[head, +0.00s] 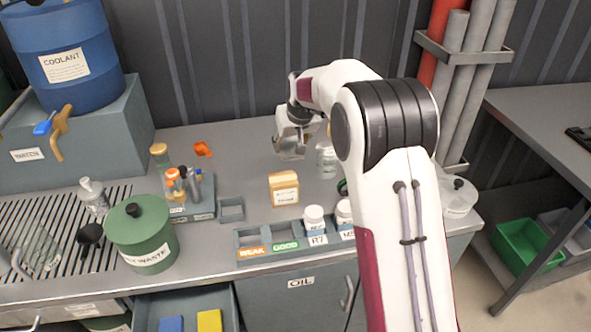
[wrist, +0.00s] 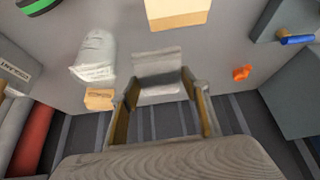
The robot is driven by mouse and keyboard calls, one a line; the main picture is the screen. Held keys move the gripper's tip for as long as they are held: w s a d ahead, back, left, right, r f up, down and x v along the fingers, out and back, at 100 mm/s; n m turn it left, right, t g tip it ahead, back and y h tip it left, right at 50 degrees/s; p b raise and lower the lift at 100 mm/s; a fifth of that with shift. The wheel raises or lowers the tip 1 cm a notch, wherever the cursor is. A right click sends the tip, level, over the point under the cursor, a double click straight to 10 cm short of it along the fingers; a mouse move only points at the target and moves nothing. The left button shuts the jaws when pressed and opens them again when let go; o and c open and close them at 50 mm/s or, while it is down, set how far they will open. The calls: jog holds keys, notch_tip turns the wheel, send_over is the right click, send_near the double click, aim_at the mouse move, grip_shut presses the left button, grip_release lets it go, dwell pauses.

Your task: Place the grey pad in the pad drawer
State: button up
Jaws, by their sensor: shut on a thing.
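My gripper (head: 293,130) is above the back of the bench, left of my arm's bend. In the wrist view its two fingers (wrist: 160,92) are shut on the grey pad (wrist: 158,68), a flat light-grey piece held between the tips. In the head view the grey pad (head: 289,151) shows partly below the gripper. The pad drawer (head: 228,300) is open under the bench's front edge, at the lower left. A blue pad (head: 171,324) and a yellow pad (head: 209,321) lie in it. The drawer's lower part is cut off by the picture edge.
A tan box (head: 284,189) stands in front of my gripper. A labelled tray (head: 262,242) with white jars lies along the front edge. A green waste can (head: 142,236) stands above the drawer's left side.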

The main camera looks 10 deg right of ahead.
jog(key=shift+w+a+f, duration=0.1)
jog(key=shift+w+a, duration=0.2)
jog(key=shift+w, duration=0.1)
jog(key=shift+f, duration=3.1)
jog(key=shift+f, duration=0.1)
jog(key=shift+f, duration=1.8)
jog(key=shift+f, duration=0.15)
jog(key=o, duration=0.9)
jog(key=shift+r, duration=0.2)
